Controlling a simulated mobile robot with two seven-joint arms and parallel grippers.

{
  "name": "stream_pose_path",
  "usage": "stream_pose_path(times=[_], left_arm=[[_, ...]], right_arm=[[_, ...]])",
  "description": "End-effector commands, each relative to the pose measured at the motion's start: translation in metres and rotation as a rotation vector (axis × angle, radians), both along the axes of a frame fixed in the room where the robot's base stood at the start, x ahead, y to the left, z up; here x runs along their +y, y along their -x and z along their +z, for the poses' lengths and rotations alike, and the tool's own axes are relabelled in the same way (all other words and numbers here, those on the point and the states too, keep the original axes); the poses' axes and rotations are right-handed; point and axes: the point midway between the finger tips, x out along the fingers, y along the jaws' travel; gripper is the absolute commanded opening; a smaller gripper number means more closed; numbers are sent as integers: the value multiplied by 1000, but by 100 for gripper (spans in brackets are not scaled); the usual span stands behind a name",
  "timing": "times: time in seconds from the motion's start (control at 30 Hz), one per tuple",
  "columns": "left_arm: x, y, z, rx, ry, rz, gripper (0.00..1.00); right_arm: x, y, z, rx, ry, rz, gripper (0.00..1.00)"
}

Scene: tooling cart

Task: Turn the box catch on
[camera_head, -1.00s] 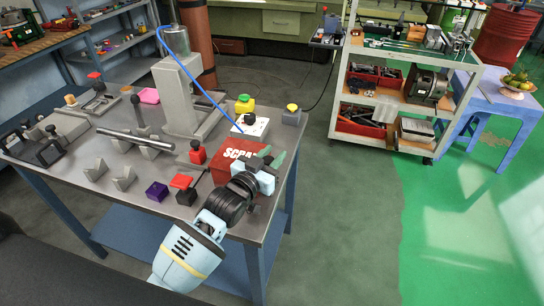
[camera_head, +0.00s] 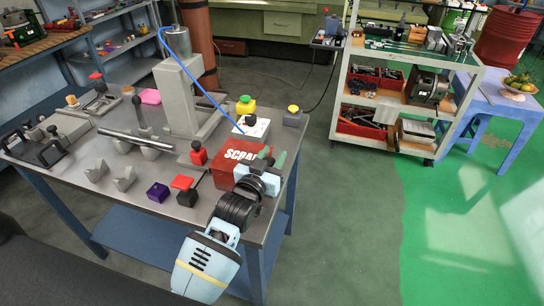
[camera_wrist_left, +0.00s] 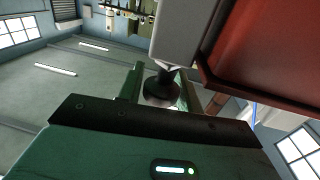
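A red box (camera_head: 237,157) with white lettering stands at the right front of the metal table. My left gripper (camera_head: 271,160) is at its right side, with its green fingers apart. In the left wrist view the red box (camera_wrist_left: 262,45) is at upper right, beside a grey block (camera_wrist_left: 184,30). A dark round knob (camera_wrist_left: 160,86) under that block, apparently the box catch, lies in the gap between the fingers of the left gripper (camera_wrist_left: 161,92). I cannot tell whether they touch it. The catch is hidden behind the gripper in the head view. My right gripper is not in view.
A tall grey stand (camera_head: 180,95) is further back. The floor right of the table is clear.

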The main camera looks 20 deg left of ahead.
Motion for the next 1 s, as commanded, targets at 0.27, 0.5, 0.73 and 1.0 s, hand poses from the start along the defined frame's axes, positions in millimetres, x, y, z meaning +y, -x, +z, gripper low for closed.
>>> stream_pose_path(times=[0.27,0.5,0.73,1.0], left_arm=[[0,0,0,0,0,0,52],[1,6,-1,2,0,0,52],[6,36,-3,5,0,0,52],[11,69,-2,3,0,0,52]], right_arm=[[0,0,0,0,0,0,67],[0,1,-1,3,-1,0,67],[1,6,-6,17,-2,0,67],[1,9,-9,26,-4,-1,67]])
